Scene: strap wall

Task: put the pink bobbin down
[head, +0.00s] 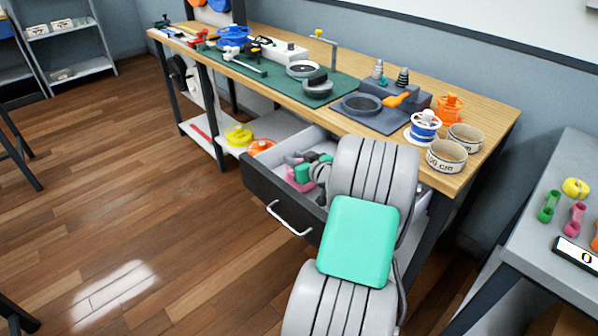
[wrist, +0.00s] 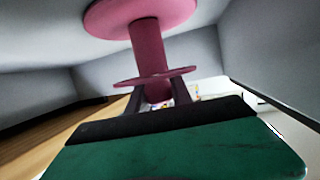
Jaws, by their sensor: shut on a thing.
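The pink bobbin (wrist: 147,42) is between my gripper's dark fingers (wrist: 160,97) in the wrist view. The fingers close on its stem by the smaller flange, and its wide flange lies at the far end. In the head view my gripper (head: 304,172) is down inside the open drawer (head: 277,208) under the workbench, with part of the pink bobbin (head: 297,184) showing beside it. Grey drawer walls surround the bobbin in the wrist view. I cannot tell whether its wide flange touches the drawer floor. My arm hides the drawer's right part.
Yellow (head: 238,135) and orange (head: 261,146) rings lie on the lower shelf. A grey table stands at right.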

